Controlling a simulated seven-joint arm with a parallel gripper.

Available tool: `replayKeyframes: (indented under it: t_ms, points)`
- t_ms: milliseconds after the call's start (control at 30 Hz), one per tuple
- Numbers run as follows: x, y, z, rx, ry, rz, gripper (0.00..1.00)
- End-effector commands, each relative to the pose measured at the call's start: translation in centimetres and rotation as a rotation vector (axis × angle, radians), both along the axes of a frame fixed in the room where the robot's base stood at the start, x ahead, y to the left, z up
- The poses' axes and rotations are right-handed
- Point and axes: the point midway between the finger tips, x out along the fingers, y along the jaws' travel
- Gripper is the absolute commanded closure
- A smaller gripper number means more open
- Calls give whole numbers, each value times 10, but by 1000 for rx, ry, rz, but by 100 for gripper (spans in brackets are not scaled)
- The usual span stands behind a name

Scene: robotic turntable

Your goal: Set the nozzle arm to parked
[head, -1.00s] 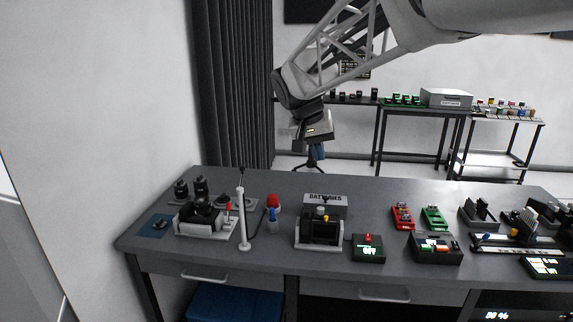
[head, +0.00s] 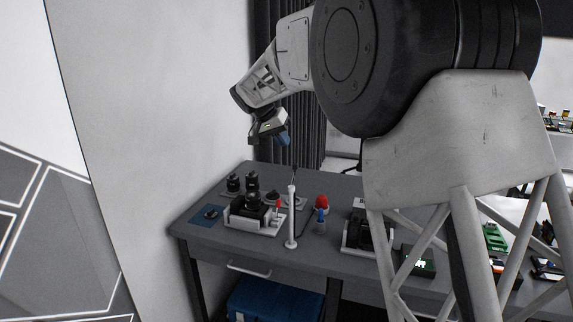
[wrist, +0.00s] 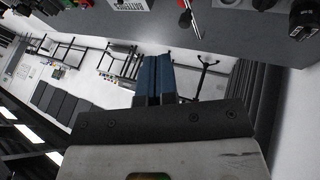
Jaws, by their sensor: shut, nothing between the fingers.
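A small white-based machine (head: 240,218) with dark round parts on top stands at the left end of the grey table. A red lever (head: 278,206) stands at its right side. A slim white post (head: 292,222) with a thin dark piece at its top stands just right of the machine. I cannot tell for certain which part is the nozzle arm, or its setting. My gripper (head: 284,139) is above and behind the machine, apart from everything. Its blue fingers (wrist: 153,75) are together and empty in the wrist view.
A red dome (head: 321,202) on a blue body stands right of the post. Dark knobs (head: 252,180) stand behind the machine, and a blue pad (head: 207,216) lies left of it. My arm hides much of the table's right side. Space around the gripper is clear.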

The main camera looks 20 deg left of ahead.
Motion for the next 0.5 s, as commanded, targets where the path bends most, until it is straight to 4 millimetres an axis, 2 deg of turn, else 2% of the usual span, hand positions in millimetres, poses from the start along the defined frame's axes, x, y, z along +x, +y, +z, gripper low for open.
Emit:
replayKeyframes:
  t_ms: [33, 200, 333, 500]
  points:
    - [4, 19, -6, -7, -10, 3, 100]
    - [12, 64, -18, -23, -44, -2, 100]
    - [15, 85, -24, -29, -62, -6, 100]
    - [16, 97, -28, -34, -71, -7, 100]
